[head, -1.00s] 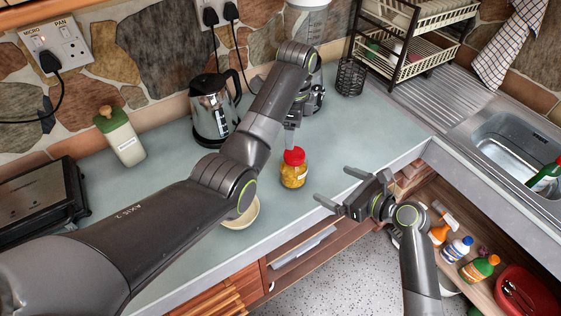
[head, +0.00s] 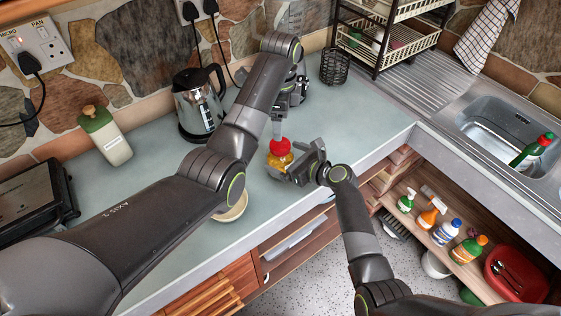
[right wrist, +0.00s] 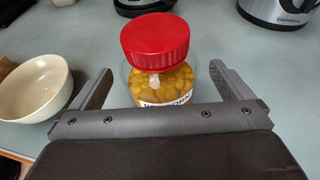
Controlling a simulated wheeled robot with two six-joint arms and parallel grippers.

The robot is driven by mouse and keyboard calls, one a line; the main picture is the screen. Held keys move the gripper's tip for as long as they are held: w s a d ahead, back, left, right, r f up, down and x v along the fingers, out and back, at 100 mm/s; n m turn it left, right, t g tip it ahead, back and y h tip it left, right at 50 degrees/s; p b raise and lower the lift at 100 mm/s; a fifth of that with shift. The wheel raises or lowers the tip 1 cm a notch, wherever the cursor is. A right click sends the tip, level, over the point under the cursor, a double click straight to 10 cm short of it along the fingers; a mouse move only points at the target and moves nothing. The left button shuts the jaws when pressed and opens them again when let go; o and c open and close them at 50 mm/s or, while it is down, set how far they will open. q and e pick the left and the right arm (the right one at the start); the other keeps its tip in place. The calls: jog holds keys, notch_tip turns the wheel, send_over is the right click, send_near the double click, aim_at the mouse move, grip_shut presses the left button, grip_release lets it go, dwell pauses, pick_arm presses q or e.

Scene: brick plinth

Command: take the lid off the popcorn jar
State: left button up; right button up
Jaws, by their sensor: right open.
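The popcorn jar (head: 277,160) is a clear jar of yellow kernels with a red lid (head: 281,146), upright on the counter. In the right wrist view the jar (right wrist: 168,84) shows with the red lid (right wrist: 155,42) on top of it. My right gripper (head: 290,162) is open at the jar. Its fingers (right wrist: 163,82) are on either side of the jar body, below the lid, with gaps showing. My left gripper (head: 277,130) has a finger pointing down just behind or above the lid; its other finger is not clear, so its opening cannot be told.
A cream bowl (head: 233,208) stands left of the jar, partly behind my left arm. A kettle (head: 198,100), a green-topped bottle (head: 104,136) and a wire holder (head: 334,67) stand farther back. The counter right of the jar is clear up to the sink (head: 500,130).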

aim_at(280, 144)
jog(key=shift+x, duration=1.4)
pick_arm(q)
jog(key=shift+w, duration=0.1)
pick_arm(e)
jog(key=c, duration=1.9)
pick_arm(q)
jog(key=m, duration=0.6)
jog(key=shift+m, duration=0.3)
pick_arm(e)
jog(key=shift+c, duration=0.3)
pick_arm(q)
jog(key=m, duration=0.6)
jog(key=shift+m, duration=0.3)
jog(key=shift+f, duration=0.4)
notch_tip(280, 144, down, 7)
jog(key=shift+f, duration=0.15)
